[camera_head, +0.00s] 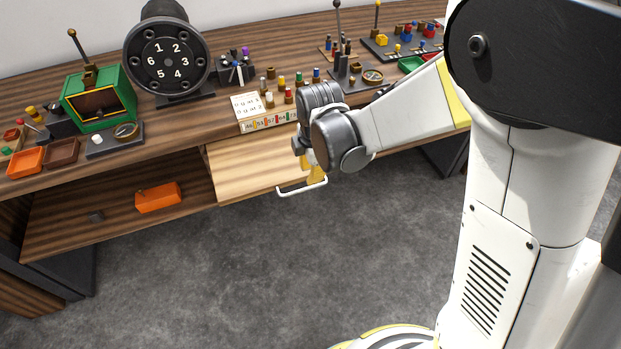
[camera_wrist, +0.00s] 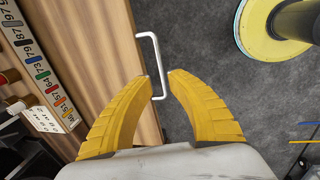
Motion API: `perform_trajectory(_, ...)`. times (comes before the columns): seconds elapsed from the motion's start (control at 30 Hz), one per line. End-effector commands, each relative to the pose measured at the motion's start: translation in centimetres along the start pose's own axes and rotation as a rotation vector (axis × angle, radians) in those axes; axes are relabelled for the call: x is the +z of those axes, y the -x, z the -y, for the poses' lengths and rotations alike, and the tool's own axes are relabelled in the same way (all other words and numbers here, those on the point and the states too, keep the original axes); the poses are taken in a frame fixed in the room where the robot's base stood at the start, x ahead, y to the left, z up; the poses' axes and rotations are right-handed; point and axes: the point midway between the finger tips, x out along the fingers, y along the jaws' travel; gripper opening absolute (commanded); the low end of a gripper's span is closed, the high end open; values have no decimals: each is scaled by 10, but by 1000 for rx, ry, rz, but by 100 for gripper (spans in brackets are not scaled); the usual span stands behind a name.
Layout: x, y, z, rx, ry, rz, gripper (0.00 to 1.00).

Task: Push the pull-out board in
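The pull-out board (camera_head: 240,168) is a light striped wooden panel sticking out from under the desk top. It also shows in the wrist view (camera_wrist: 110,65). A white bar handle (camera_head: 300,190) is on its front edge, and it shows in the wrist view (camera_wrist: 152,45) too. My gripper (camera_wrist: 161,82) has two yellow fingers apart, with the handle's bar showing between the tips. I cannot tell whether they touch it. In the head view my gripper (camera_head: 316,174) is above the board's right part, and my wrist hides some of the board.
A label panel (camera_head: 268,122) stands on the desk behind the board. A green box (camera_head: 98,98) and a black numbered dial (camera_head: 166,61) stand to the left. An orange block (camera_head: 158,197) lies on the lower shelf. The grey floor in front is clear.

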Motion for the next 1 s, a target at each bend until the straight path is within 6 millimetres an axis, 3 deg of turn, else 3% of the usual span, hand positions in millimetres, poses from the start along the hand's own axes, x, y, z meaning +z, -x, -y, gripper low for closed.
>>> perform_trajectory(0.03,0,-14,0,0,-1,0,20)
perform_trajectory(0.2,0,-50,0,1,-2,0,20)
perform_trajectory(0.4,0,-77,0,1,-3,0,20)
perform_trajectory(0.8,0,-84,0,1,-3,0,20)
perform_trajectory(0.9,0,-84,0,1,-3,0,0)
perform_trajectory(1.0,0,-84,0,1,-3,0,0)
